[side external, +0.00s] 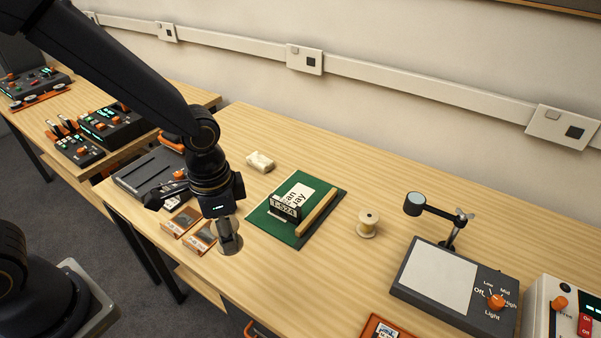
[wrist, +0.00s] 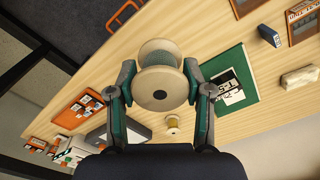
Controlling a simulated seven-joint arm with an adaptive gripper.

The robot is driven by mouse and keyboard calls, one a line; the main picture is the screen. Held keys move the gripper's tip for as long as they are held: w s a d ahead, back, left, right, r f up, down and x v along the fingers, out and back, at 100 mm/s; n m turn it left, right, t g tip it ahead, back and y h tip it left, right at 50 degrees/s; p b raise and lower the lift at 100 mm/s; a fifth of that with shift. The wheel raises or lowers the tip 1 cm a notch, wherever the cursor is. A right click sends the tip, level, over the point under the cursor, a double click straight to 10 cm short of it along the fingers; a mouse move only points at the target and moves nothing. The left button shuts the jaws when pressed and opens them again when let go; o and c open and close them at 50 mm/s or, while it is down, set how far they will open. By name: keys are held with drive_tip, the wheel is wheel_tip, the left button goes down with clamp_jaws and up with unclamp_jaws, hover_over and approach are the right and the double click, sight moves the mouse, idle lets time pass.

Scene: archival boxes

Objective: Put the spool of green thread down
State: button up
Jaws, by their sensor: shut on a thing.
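My gripper (wrist: 158,82) is shut on a spool of green thread (wrist: 160,57). In the wrist view the spool has pale round flanges and a band of grey-green thread between the fingers, with one flange facing the camera. In the side view my gripper (side external: 228,240) points down at the front part of the wooden table and largely hides the spool. I cannot tell whether the spool touches the table. A second spool, with pale yellow thread (side external: 368,222), stands upright on the table to the right; it also shows in the wrist view (wrist: 172,122).
A green mat (side external: 262,228) with a labelled box and a wooden bar lies right of my gripper. Orange-edged card trays (side external: 182,222) are close on its left. A pale block (side external: 260,161) lies behind. A grey light panel (side external: 440,285) stands at right.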

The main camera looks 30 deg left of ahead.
drive_tip(key=w+d+f+m, duration=0.1)
drive_tip(key=d+f+m, duration=0.1)
drive_tip(key=d, duration=0.7)
drive_tip(key=w+d+f, duration=0.2)
drive_tip(key=w, duration=0.1)
drive_tip(key=w+d+f, duration=0.2)
drive_tip(key=w+f, duration=0.1)
drive_tip(key=w, duration=0.1)
drive_tip(key=w+d+f, duration=0.2)
drive_tip(key=w+f, duration=0.1)
drive_tip(key=w, duration=0.1)
drive_tip(key=shift+w+f, duration=0.2)
drive_tip(key=shift+w+d+f, duration=0.1)
drive_tip(key=shift+w+f, duration=0.2)
drive_tip(key=shift+f, duration=0.1)
drive_tip(key=shift+w+f, duration=0.1)
drive_tip(key=shift+f, duration=1.5)
